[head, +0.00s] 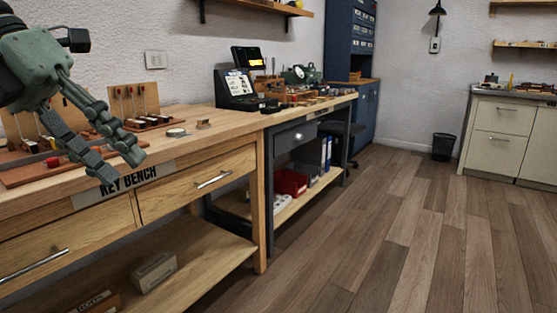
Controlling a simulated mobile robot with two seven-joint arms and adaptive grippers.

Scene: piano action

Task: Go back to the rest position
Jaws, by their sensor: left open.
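My left gripper (120,163) comes in from the upper left and hangs in front of the key bench (225,134). Its two grey-green jointed fingers point down and to the right. They are apart, with nothing between them. The fingers cover part of the bench's front edge, its "KEY BENCH" label (130,180) and part of a wooden piano action model (30,172). My right gripper is not in view.
A second piano action model (140,110) and a small round metal item (177,132) lie on the key bench. A dark workbench (295,125) with a screen device (240,90) stands beyond. The wooden floor (400,230) at right is clear. A black bin (443,147) stands by the far wall.

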